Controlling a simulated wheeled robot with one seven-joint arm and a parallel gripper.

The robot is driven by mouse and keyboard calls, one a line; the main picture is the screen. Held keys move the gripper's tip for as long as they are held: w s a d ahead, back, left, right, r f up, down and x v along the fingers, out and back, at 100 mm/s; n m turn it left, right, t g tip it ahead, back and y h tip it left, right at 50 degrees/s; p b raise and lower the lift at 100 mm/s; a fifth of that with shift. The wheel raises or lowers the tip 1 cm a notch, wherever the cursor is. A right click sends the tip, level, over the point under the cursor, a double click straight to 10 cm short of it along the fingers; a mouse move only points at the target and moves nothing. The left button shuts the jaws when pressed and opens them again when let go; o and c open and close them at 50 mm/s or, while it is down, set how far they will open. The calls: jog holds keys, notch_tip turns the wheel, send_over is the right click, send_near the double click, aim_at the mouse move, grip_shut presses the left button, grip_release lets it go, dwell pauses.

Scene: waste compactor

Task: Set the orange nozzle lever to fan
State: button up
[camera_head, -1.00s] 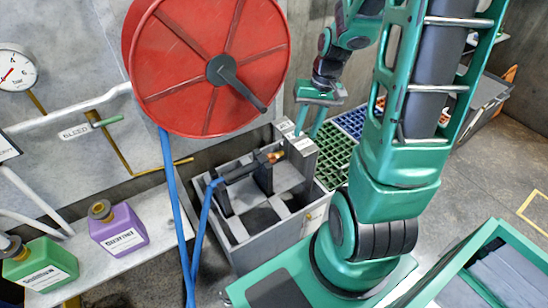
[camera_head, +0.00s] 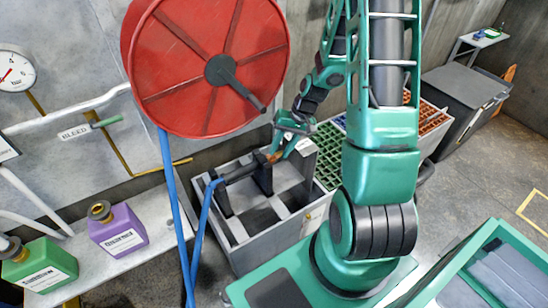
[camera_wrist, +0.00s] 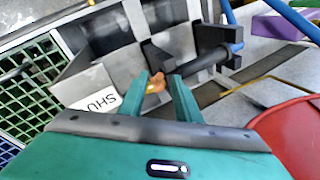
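The nozzle (camera_head: 240,172) is a dark tube on the end of a blue hose, lying in black holders over a grey bin. It also shows in the wrist view (camera_wrist: 205,63). Its orange lever (camera_wrist: 155,82) is at the tube's end, and part of it shows in the head view (camera_head: 273,157). My gripper (camera_head: 280,150) is over that end of the nozzle. In the wrist view my gripper (camera_wrist: 163,80) is open, with the lever between its fingertips, nearer the left one. I cannot tell whether either finger touches it. A white label reading "SHU" (camera_wrist: 97,102) lies left of the lever.
A red hose reel (camera_head: 205,100) hangs close above the nozzle. The grey bin (camera_head: 265,250) has raised walls around the holders. Green crates (camera_head: 328,150) stand to its right. A purple jug (camera_head: 120,230) and a green jug (camera_head: 40,265) stand on the left bench.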

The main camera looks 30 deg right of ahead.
aim_at(277, 157)
jog(key=shift+x, duration=1.95)
jog(key=shift+s, duration=0.1)
grip_shut()
